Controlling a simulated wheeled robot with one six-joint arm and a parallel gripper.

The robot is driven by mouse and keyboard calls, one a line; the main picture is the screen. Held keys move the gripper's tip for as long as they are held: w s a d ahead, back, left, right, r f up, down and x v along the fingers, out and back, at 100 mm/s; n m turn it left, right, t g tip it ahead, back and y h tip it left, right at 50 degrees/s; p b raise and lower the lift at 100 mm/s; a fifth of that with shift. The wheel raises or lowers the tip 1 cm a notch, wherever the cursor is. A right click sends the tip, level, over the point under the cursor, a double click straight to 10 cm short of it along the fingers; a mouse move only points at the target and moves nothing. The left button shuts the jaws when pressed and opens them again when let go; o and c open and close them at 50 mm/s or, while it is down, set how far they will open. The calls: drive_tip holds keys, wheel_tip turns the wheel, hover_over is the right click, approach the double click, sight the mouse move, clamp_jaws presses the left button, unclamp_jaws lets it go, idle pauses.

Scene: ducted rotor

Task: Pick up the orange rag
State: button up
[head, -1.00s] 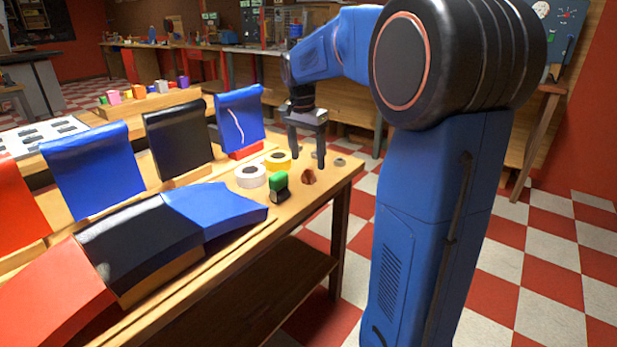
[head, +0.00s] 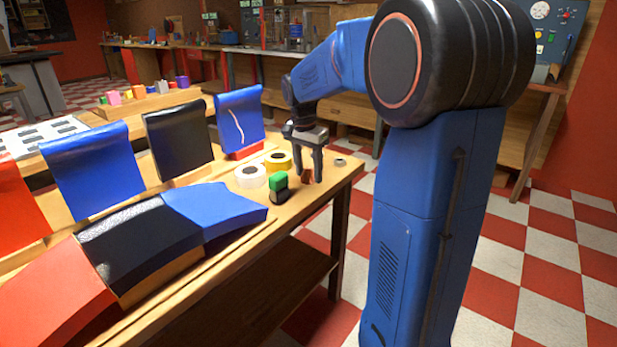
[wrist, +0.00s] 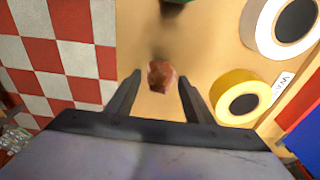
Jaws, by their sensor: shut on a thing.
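The orange rag (head: 307,175) is a small crumpled brownish-orange lump at the near right end of the wooden workbench. My gripper (head: 309,179) points down over it, with its fingers low at the bench top on either side of the rag.
A small grey ring (head: 340,162) lies to the right. Blue and black panels (head: 215,209) cover the bench further left. The bench edge is close.

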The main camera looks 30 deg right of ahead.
sight(308, 168)
wheel_tip(308, 168, up, 10)
drive_tip(key=shift+r, duration=0.1)
idle(0.5)
drive_tip(key=o, duration=0.5)
drive_tip(key=shift+c, duration=1.5)
